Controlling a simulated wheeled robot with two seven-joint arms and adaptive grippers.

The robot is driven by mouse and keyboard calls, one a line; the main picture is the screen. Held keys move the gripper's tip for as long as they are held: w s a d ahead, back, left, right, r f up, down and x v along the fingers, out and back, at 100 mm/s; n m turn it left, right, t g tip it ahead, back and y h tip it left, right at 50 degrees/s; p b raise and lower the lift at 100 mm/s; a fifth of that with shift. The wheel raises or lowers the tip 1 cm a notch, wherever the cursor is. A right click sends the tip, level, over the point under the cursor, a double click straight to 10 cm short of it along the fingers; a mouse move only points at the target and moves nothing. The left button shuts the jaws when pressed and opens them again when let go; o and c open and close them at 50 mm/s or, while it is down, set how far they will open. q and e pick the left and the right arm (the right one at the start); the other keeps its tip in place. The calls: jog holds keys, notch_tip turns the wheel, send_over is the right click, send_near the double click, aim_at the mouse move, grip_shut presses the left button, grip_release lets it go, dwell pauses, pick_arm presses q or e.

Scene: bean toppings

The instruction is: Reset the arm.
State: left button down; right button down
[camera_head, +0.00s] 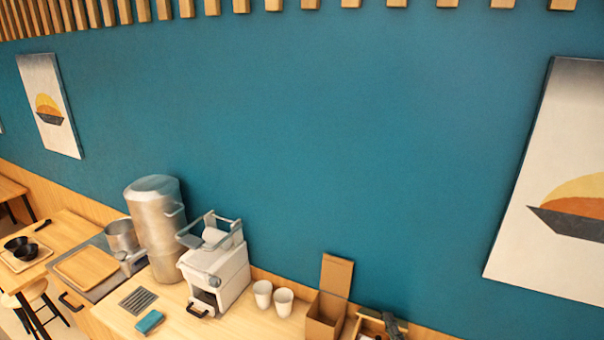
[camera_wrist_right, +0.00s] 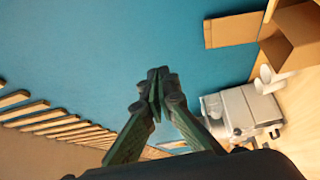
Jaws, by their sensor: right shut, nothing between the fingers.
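My right gripper (camera_wrist_right: 156,82) shows in the right wrist view, its dark green-grey fingers brought together at the tips with nothing between them. It is in front of the blue wall, apart from the counter things. In the head view I cannot clearly make out the right gripper. My left gripper is in neither view.
In the head view the counter holds a tall metal pot (camera_head: 158,225), a white machine (camera_head: 216,268), two white cups (camera_head: 263,293), a teal cloth-like item (camera_head: 149,321) and an open cardboard box (camera_head: 327,308). A wooden tray (camera_head: 86,266) lies further left.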

jog(key=s+d+f+m+g+h, duration=0.2)
jog(key=s+d+f+m+g, duration=0.3)
jog(key=f, duration=0.5)
jog(key=s+d+f+m+g+h, duration=0.2)
jog(key=s+d+f+m+h, duration=0.1)
jog(key=s+d+f+m, duration=0.5)
jog(key=s+a+f+m+g+y, duration=0.1)
jog(key=s+f+m+g, duration=0.25)
jog(key=s+f, duration=0.45)
jog(key=s+f+m+g+y, duration=0.15)
jog(key=s+f+g, duration=0.3)
jog(key=s, duration=0.55)
notch_tip(320, 180, down, 36)
jog(key=s+a+g+b, duration=0.1)
jog(key=b, duration=0.7)
jog(key=s+f+b, duration=0.4)
jog(key=s+f, duration=0.6)
jog(key=f, duration=0.4)
jog(key=s+f+g+b, duration=0.1)
jog(key=s+f+b, duration=0.3)
jog(key=s+f, duration=0.6)
notch_tip(320, 180, down, 4)
jog(key=shift+s+a+f+n+g, duration=0.25)
jog(key=shift+s+n+g, duration=0.05)
jog(key=shift+s, duration=0.1)
